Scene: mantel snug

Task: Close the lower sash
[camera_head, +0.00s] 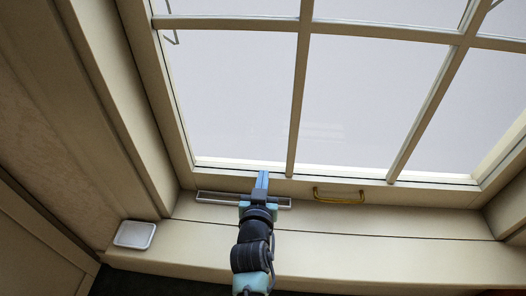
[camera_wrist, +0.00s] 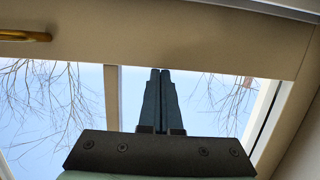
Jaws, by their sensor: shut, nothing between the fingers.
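The window's lower sash (camera_head: 225,184) is a cream frame with large panes and thin bars. Its bottom rail also shows across the top of the wrist view (camera_wrist: 150,40). A brass handle (camera_head: 340,196) sits near that rail to the right of my gripper, and it shows at the upper left in the wrist view (camera_wrist: 25,36). My gripper (camera_head: 262,175) is shut and empty, its fingers in front of the bottom rail near a vertical bar. The fingertips (camera_wrist: 160,72) overlap the rail's edge in the wrist view; I cannot tell whether they touch it. How far the sash stands open is unclear.
A pale metal strip (camera_head: 215,197) runs along the window's foot behind my wrist. A small white square plate (camera_head: 134,234) is at the left on the ledge. The cream ledge (camera_head: 400,255) is clear to the right. Deep side casings (camera_head: 120,100) bound the window.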

